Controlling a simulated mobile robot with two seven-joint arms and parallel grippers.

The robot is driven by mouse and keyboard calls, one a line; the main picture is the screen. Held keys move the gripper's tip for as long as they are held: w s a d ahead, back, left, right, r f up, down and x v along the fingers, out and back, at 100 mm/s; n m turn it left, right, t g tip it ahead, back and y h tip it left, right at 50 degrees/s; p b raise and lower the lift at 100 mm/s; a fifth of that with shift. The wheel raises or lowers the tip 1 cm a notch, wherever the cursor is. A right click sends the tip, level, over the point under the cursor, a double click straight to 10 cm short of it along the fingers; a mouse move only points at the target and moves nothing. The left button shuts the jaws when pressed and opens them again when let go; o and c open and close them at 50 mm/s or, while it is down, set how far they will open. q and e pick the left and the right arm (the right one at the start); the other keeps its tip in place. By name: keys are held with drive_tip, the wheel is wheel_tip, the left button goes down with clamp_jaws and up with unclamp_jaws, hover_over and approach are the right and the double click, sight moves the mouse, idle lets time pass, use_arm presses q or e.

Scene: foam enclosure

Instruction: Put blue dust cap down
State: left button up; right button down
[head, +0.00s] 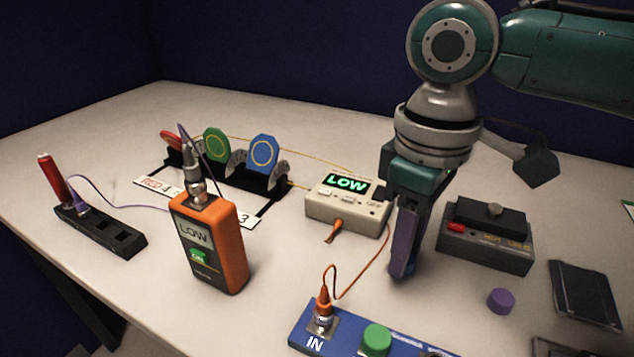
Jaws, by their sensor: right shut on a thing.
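My right gripper (401,272) points down over the table, between the cream LOW meter and the dark grey box. It is shut, with its fingers close together. Only a bluish bit shows at the fingertips; I take it for the blue dust cap, mostly hidden by the fingers. The fingertips are close to the tabletop, and I cannot tell whether they touch it. A purple cap (501,301) lies on the table to the right of the gripper, apart from it. A green cap (376,338) sits on the blue IN box (300,340). My left gripper is not in view.
The cream LOW meter (346,206) and dark grey box (485,240) flank the gripper. An orange handheld meter (211,245), a black holder (100,232) and a rack with coloured discs (263,153) stand left. A black tray (584,293) lies right. An orange cable runs near the gripper.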

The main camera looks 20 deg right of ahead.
drive_tip(key=shift+f, duration=1.2)
drive_tip(key=shift+f, duration=0.1)
drive_tip(key=c, duration=0.6)
unclamp_jaws()
drive_tip(key=shift+c, duration=0.2)
wheel_tip(320, 180, up, 12)
drive_tip(key=p, duration=0.2)
